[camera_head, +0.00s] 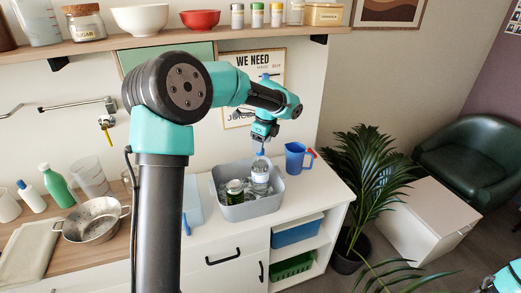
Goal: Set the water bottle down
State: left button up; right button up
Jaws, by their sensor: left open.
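The clear water bottle (260,176) stands upright in a grey bin (252,209) on the white counter. My left gripper (261,150) is open and points down right over the bottle's top. Its fingertips are small in the view, and I cannot tell whether they touch the bottle. The bin floor under the bottle is mostly hidden by its front wall. My right gripper is out of view.
A blue jug (297,158) stands close behind the bin on the right. A metal colander (92,219) and a green bottle (57,185) are on the counter at left. A shelf (180,38) with bowls and jars runs above. A potted palm (365,180) stands right of the counter.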

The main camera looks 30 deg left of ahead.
pick_arm(q)
notch_tip(320, 180, up, 8)
jog(key=d, duration=0.1)
jog(key=shift+d+f, duration=0.15)
jog(key=shift+f, duration=0.1)
dwell(0.5)
